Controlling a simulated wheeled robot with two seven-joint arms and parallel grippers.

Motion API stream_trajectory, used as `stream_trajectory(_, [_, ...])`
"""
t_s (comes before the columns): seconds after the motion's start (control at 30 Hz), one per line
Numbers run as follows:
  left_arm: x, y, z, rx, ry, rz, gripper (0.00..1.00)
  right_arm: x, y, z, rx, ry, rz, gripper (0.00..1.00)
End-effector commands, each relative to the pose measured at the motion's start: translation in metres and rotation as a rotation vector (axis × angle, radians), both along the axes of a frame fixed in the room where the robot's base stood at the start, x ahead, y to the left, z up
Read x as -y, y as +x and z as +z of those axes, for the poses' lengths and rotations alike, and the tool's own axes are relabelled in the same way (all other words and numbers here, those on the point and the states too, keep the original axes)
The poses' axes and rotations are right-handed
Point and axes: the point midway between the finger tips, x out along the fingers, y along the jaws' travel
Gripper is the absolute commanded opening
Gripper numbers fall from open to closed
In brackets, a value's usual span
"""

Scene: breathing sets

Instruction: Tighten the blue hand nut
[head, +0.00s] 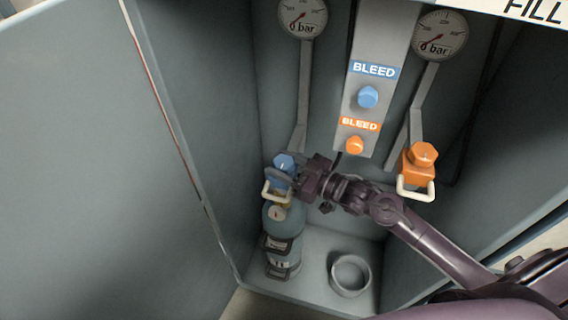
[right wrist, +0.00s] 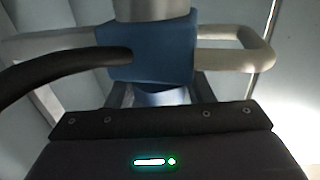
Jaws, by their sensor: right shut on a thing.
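The blue hand nut (head: 284,161) sits on top of a blue connector block with a cream handle loop (head: 275,193), above a grey-blue cylinder (head: 283,219) standing at the left of the cabinet. My right gripper (head: 298,170) reaches in from the right and is shut on the nut, its fingertips partly hidden. In the right wrist view, the blue block (right wrist: 150,52) lies just beyond the fingers. A blue part of the nut (right wrist: 162,98) shows between them. My left gripper is not in view.
An orange block with an orange nut (head: 424,153) and cream handle hangs at the right. Blue (head: 368,97) and orange (head: 354,145) bleed knobs are on the back panel. An empty ring holder (head: 350,275) stands on the floor. Cabinet walls close in both sides.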

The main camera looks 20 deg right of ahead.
Motion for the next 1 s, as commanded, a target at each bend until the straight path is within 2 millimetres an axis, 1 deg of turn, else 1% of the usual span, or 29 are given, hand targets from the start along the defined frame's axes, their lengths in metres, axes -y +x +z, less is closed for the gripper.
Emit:
stream_trajectory(0.13, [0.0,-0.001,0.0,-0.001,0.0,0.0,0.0,0.0,0.0,0.0,-0.001,-0.001,-0.001,0.25])
stream_trajectory(0.17, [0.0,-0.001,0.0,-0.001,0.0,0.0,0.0,0.0,0.0,0.0,-0.001,-0.001,-0.001,0.5])
stream_trajectory(0.3, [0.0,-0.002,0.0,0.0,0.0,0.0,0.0,0.0,0.0,0.0,-0.001,-0.001,-0.002,0.68])
stream_trajectory(0.57, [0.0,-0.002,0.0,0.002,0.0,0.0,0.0,0.0,0.0,0.0,-0.001,-0.001,-0.002,0.69])
stream_trajectory(0.67, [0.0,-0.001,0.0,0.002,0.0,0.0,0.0,0.003,-0.003,-0.001,-0.001,-0.001,-0.003,0.69])
stream_trajectory(0.77, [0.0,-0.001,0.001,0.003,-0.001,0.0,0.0,0.011,-0.013,-0.001,-0.004,-0.002,-0.002,0.69])
stream_trajectory(1.0, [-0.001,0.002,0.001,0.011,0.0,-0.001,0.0,0.037,-0.042,-0.001,-0.004,-0.003,-0.002,0.69])
